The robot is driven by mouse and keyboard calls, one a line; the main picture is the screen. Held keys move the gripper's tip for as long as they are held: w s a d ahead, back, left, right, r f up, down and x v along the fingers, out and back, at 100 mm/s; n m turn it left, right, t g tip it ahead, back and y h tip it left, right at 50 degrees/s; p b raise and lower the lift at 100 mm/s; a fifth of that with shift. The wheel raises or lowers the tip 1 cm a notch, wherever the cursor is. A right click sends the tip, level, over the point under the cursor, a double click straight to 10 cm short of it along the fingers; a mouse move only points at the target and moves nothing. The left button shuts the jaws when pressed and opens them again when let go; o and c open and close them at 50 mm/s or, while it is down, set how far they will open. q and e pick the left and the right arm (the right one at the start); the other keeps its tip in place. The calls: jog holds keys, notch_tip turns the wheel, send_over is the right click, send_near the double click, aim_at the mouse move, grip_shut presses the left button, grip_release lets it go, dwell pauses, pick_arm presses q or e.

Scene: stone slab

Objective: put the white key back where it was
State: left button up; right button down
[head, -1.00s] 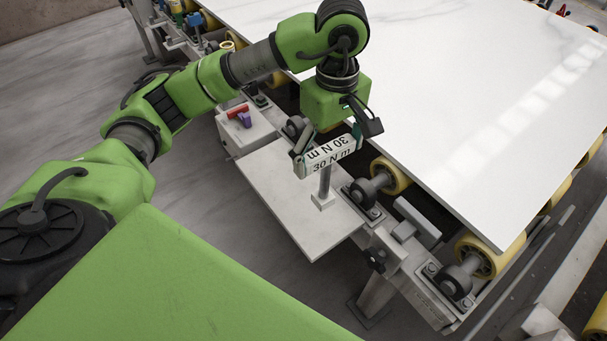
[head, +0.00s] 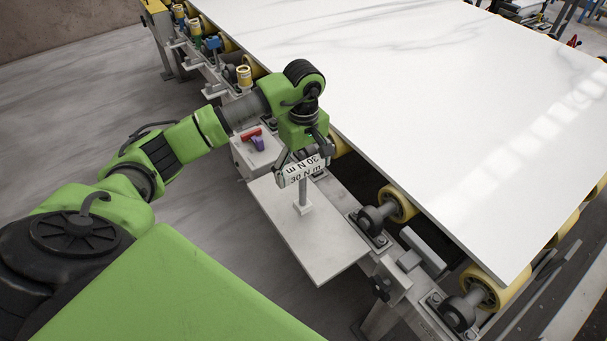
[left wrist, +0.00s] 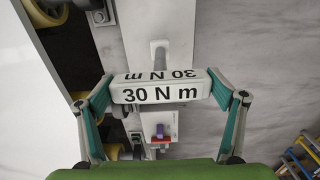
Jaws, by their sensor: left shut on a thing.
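The white key (head: 302,171) is a T shape: a white crossbar block marked "30 N m", a grey stem and a small square foot. My left gripper (head: 301,165) is shut on the two ends of the crossbar. The key is upright over the light flat plate (head: 318,245) beside the slab; I cannot tell whether its foot touches the plate. In the left wrist view the crossbar (left wrist: 160,88) sits between both fingers, its stem running away toward the top. My right gripper is not in view.
A grey box (head: 243,158) carries a red piece (head: 250,134) and a purple piece (head: 258,143). A yellow key (head: 244,76) and a blue key (head: 213,44) stand on the rail further back. The big white slab (head: 440,110) lies on yellow rollers (head: 398,203) at the right.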

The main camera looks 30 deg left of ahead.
aim_at(303, 178)
pick_arm(q)
notch_tip(303, 178, down, 2)
jog(key=shift+f+p, duration=0.15)
jog(key=shift+p, duration=0.5)
jog(key=shift+f, duration=0.3)
jog(key=shift+f, duration=0.2)
jog(key=o, duration=1.5)
jog(key=shift+r, duration=0.1)
